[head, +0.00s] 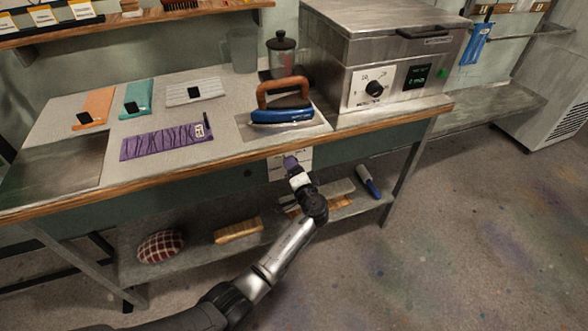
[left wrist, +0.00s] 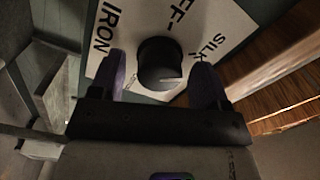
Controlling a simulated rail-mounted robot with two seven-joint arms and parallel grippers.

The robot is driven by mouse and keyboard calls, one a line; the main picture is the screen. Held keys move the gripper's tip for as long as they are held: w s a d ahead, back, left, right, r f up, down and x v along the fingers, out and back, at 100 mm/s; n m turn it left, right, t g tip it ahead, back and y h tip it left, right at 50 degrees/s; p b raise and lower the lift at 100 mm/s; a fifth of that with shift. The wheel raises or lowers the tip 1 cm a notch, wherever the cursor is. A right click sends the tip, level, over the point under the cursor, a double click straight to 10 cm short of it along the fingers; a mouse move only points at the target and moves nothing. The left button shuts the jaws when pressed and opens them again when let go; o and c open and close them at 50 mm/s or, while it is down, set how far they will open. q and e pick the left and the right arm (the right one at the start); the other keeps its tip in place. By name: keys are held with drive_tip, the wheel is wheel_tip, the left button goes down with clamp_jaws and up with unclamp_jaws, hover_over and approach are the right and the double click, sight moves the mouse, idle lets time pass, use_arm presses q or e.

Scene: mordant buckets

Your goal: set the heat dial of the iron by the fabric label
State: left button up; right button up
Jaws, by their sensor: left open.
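The iron (head: 282,115) is blue with a brown handle and rests on a grey plate on the bench. A purple striped fabric (head: 160,143) with a small white label (head: 198,131) lies left of it; the label is too small to read. The heat dial (left wrist: 158,56) is a black knob on a white panel (left wrist: 135,35) reading "IRON", partly "OFF" and "SILK"; other lettering is hidden. Its pale mark points right in the wrist view. The panel (head: 302,157) is on the bench front. My left gripper (head: 291,163) is open, its purple fingers (left wrist: 158,68) on either side of the knob; contact is unclear.
Orange (head: 97,106) and teal (head: 137,97) fabrics and a pale folded cloth (head: 194,91) lie on the bench. A metal steamer box (head: 385,50) with its own dial (head: 374,88) stands right. A lower shelf (head: 190,252) holds a checked cushion and brushes. Floor at right is clear.

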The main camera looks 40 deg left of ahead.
use_arm(q)
drive_tip(key=p+v, duration=0.3)
drive_tip(key=v, duration=1)
drive_tip(key=shift+s+d, duration=0.2)
drive_tip(key=shift+s, duration=0.05)
drive_tip(key=s+d+r+n+h+p, duration=0.1)
drive_tip(key=s+d+r+h+p, duration=0.55)
drive_tip(key=s+h, duration=0.7)
drive_tip(key=s+f+m+g+h+p, duration=0.15)
drive_tip(key=s+g+p, duration=0.5)
drive_tip(key=s, duration=1.65)
wheel_tip(320, 180, up, 37)
drive_tip(key=t+p, duration=0.1)
drive_tip(key=p, duration=3.6)
drive_tip(key=shift+w+r+h, duration=0.15)
drive_tip(key=shift+w+h, duration=0.25)
